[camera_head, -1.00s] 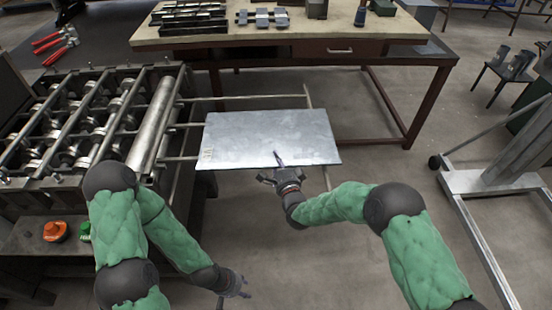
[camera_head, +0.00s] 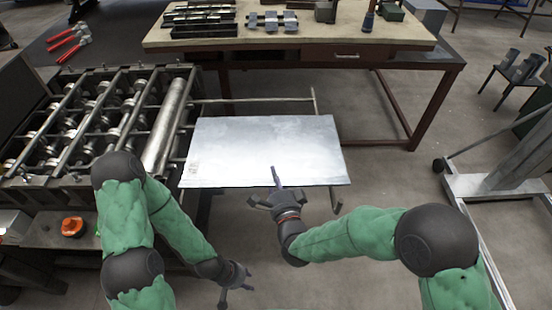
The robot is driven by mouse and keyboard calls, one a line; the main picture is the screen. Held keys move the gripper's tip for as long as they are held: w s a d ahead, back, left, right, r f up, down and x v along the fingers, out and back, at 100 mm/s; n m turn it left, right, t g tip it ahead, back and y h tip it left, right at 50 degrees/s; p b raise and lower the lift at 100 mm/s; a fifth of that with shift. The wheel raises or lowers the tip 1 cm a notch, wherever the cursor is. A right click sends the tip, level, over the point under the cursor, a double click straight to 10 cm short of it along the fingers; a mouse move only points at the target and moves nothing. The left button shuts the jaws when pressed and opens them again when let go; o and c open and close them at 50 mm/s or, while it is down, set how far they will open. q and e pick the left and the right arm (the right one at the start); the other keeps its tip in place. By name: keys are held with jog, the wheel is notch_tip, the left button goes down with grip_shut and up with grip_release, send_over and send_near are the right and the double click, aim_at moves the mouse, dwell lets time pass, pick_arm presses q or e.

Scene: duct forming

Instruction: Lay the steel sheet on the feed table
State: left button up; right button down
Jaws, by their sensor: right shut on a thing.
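The steel sheet (camera_head: 265,150) is a flat, shiny grey rectangle in the head view, spread above the feed table (camera_head: 250,100), an open frame of thin bars beside the roller machine. The sheet hides most of that frame; I cannot tell whether they touch. Its left edge is close to the machine's end roller. My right gripper (camera_head: 276,190) is shut on the sheet near the middle of its front edge, with one finger showing on top. My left gripper (camera_head: 236,289) is low in front of the sheet, apart from it, empty, its fingers spread.
The roller machine (camera_head: 172,125) stands at left, with an orange object (camera_head: 72,227) on its front ledge. A workbench (camera_head: 290,44) with metal parts is behind. A wheeled metal stand (camera_head: 490,186) is at right. Floor between sheet and stand is clear.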

aim_at(281, 160)
jog(key=shift+r, duration=0.15)
jog(key=w+f+b, duration=0.1)
jog(key=w, duration=0.2)
jog(key=w+d+f+b, duration=0.1)
jog(key=w+f, duration=0.1)
jog(key=w, duration=0.1)
jog(key=w+d+f, duration=0.1)
jog(key=w, duration=0.2)
jog(key=shift+w+d+f+b, duration=0.1)
jog(key=shift+d+f+b, duration=0.15)
jog(key=shift+b, duration=0.15)
jog(key=w+f+b, duration=0.3)
jog(key=w+f, duration=0.1)
jog(key=f, duration=0.4)
jog(key=shift+w+d, duration=0.25)
jog(key=shift+d, duration=0.2)
jog(key=shift+f+b, duration=0.15)
jog(key=shift+b, duration=0.25)
jog(key=c, duration=1.8)
grip_release()
jog(key=shift+s+f, duration=0.1)
jog(key=shift+f, duration=0.1)
jog(key=o, duration=0.4)
